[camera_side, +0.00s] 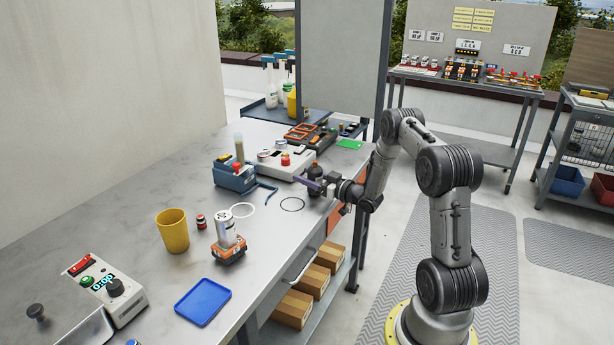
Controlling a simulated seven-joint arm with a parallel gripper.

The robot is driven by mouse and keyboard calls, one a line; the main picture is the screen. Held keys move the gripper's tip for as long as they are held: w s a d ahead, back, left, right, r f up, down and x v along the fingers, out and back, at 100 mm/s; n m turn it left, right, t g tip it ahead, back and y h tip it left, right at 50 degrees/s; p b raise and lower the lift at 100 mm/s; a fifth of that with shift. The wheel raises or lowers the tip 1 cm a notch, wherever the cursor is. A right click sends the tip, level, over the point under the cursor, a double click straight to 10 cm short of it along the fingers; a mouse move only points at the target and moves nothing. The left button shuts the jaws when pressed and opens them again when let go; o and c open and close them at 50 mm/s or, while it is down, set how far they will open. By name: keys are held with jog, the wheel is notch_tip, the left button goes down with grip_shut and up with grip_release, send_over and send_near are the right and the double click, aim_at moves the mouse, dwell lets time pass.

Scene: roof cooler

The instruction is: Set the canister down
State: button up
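A dark canister (313,170) with a reddish top part is upright near the right edge of the metal bench. My gripper (313,184) reaches in from the right, and its purple fingers cross the canister's body, appearing shut on it. The far finger is mostly hidden. I cannot tell whether the canister's bottom touches the bench.
A blue box (235,177) and a pale device (281,166) stand just behind and left of my gripper. A yellow cup (173,231), small red-and-black jar (200,221), blue tray (203,302) and control box (104,287) are nearer. Bare bench lies around the rings.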

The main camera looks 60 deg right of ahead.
aim_at(321, 180)
jog(key=o, duration=0.4)
jog(key=shift+o, duration=0.2)
jog(key=shift+r, duration=0.2)
jog(key=s, duration=0.5)
jog(key=s+a, duration=0.1)
jog(key=s, duration=0.1)
jog(key=shift+s+a, duration=0.1)
jog(key=shift+s, duration=0.15)
